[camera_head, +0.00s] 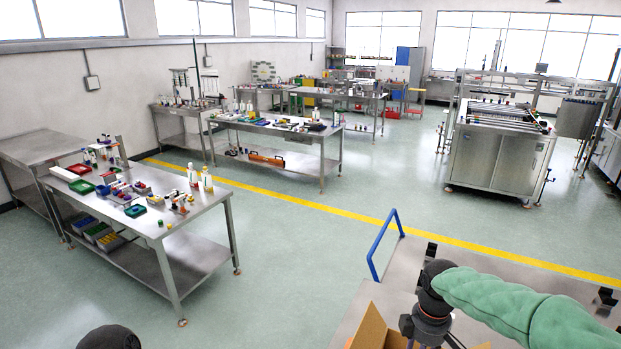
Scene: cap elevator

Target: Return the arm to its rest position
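My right arm (520,305), in a green sleeve, comes in from the lower right. Its dark wrist with an orange ring points down, and the upper part of my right gripper (424,330) shows at the bottom edge, over or beside an open cardboard box (371,334). Its fingertips are cut off or hidden, so I cannot tell whether it holds anything. Only a dark rounded part of my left arm (108,338) shows at the bottom left. My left gripper is out of view.
A metal surface (400,262) with a blue handle (376,245) lies by the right arm. A steel workbench (185,222) with bottles and small parts stands at left, another bench (300,137) behind it. A machine (500,150) stands at right. The green floor (275,255) between is clear.

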